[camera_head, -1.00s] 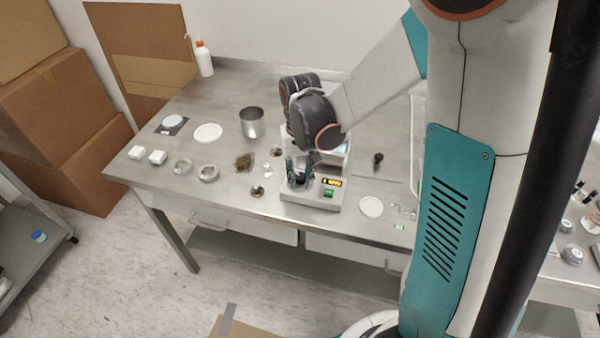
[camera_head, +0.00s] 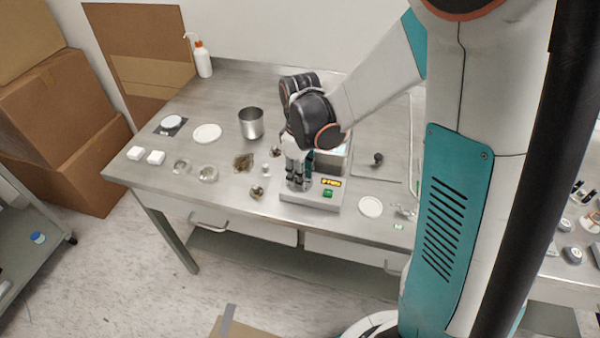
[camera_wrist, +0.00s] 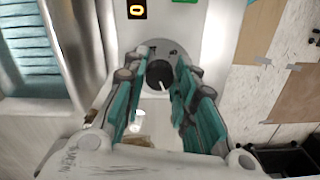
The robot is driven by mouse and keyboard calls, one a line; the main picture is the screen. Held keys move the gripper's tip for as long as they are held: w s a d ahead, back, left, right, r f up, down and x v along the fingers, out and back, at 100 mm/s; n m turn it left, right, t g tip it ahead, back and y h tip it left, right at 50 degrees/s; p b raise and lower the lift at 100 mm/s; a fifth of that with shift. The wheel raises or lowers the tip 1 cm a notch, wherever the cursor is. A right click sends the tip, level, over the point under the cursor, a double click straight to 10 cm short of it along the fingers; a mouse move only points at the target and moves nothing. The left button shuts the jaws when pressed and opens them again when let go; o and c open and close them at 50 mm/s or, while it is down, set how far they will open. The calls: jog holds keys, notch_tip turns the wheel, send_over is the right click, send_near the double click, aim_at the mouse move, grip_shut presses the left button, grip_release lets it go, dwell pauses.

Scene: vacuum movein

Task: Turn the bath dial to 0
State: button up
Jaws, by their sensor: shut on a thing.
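The bath (camera_head: 312,200) is a light grey unit at the front middle of the metal table, with a lit orange display (camera_head: 331,182) and a green switch (camera_head: 328,193). Its black round dial (camera_wrist: 159,74) shows in the wrist view, with a white pointer line slanting toward the lower right. My gripper (camera_head: 299,186) points down at the left part of the panel and hides the dial in the head view. In the wrist view my gripper (camera_wrist: 161,76) has its teal fingers on either side of the dial, shut on it.
A metal beaker (camera_head: 251,123), a white dish (camera_head: 207,134) and small glass dishes (camera_head: 208,173) stand left of the bath. A white disc (camera_head: 371,206) lies to its right. A wash bottle (camera_head: 203,58) stands at the back left. Boxes (camera_head: 62,130) stand beyond the table's left end.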

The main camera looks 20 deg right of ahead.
jog(key=shift+n, duration=1.3)
jog(key=o, duration=1.1)
jog(key=shift+c, duration=0.2)
jog(key=shift+r, duration=0.1)
notch_tip(320, 180, up, 12)
